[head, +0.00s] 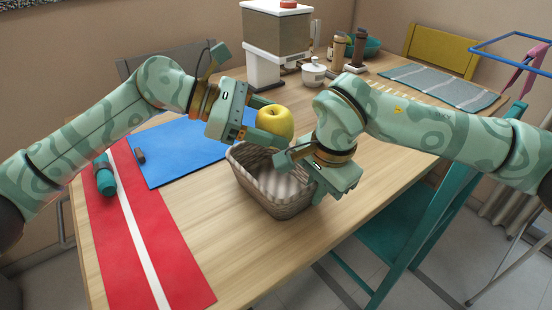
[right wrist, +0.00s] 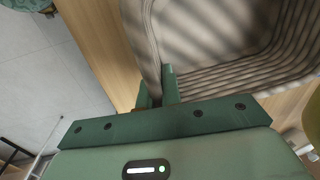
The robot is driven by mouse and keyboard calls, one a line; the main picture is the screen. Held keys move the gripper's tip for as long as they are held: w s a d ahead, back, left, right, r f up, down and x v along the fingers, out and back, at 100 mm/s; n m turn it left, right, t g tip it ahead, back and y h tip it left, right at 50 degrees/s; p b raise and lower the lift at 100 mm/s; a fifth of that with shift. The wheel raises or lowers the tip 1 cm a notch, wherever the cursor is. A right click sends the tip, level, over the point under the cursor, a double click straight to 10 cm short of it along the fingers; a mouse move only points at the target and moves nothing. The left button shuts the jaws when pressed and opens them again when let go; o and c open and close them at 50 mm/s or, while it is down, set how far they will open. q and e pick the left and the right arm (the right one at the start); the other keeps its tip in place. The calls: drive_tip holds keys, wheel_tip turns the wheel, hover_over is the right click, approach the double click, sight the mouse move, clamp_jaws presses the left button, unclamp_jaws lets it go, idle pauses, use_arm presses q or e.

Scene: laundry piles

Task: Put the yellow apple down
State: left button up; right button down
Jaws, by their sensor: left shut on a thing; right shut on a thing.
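The yellow apple (head: 276,121) is held in my left gripper (head: 266,119), whose fingers lie on either side of it. In the head view it appears over the back rim of the wicker basket (head: 263,192); its exact height is hard to tell. My right gripper (head: 313,184) is at the basket's right side. In the right wrist view, its fingers (right wrist: 157,90) are closed on the basket wall (right wrist: 150,45), one inside and one outside. The basket stands upright on the table, and the visible part of its inside, with a striped lining, looks empty.
A blue mat (head: 180,150) and a red runner (head: 130,230) with a teal rolled item (head: 104,177) lie left. A dispenser (head: 275,40), a white jar (head: 313,72) and bottles stand behind. The wooden table (head: 240,250) is clear in front; a teal chair (head: 400,235) stands right.

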use_arm(q)
drive_tip(key=shift+f, duration=2.65)
drive_tip(key=shift+f, duration=0.6)
drive_tip(key=o, duration=1.1)
drive_tip(key=shift+c, duration=0.2)
